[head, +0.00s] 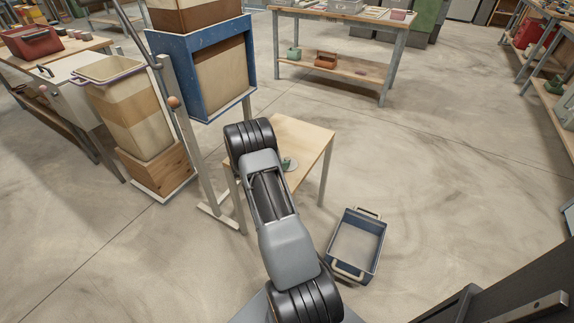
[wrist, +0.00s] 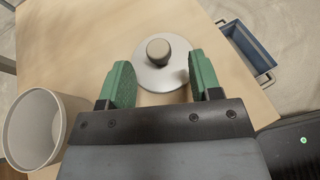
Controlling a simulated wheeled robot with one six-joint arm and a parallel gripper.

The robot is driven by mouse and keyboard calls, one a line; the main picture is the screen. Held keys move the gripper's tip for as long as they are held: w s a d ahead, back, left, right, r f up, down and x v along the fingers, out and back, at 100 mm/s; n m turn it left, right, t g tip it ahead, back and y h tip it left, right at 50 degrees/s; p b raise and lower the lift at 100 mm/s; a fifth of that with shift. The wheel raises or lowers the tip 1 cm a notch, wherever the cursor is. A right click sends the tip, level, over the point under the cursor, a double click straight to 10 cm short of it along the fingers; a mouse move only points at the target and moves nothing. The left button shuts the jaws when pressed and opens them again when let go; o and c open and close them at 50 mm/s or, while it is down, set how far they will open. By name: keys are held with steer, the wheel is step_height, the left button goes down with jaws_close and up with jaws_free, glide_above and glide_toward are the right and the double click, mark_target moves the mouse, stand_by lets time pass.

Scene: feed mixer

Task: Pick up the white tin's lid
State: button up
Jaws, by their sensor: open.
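The lid (wrist: 150,78) is a flat pale grey disc with a rounded knob (wrist: 158,50) on top. It lies on a light wooden table (wrist: 85,45). My gripper (wrist: 161,76) is open, its two green fingers to either side of the lid's near part, with the knob a little beyond the fingertips. Nothing is between the fingers' grip faces that I can see held. An open white tin (wrist: 38,130) stands without a lid at the lower left of the wrist view. In the head view my arm hides most of the tabletop (head: 306,137) and the tin.
A blue crate (head: 376,228) with pale handles sits on the floor right of the table; it also shows in the wrist view (wrist: 258,50). A blue-framed hopper (head: 181,82) and a tall bin (head: 135,118) stand behind left. Floor to the right is clear.

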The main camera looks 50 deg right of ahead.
mark_target(286, 159)
steer(key=x, duration=0.4)
steer(key=shift+a, duration=0.1)
steer(key=c, duration=1)
steer(key=shift+r, duration=0.15)
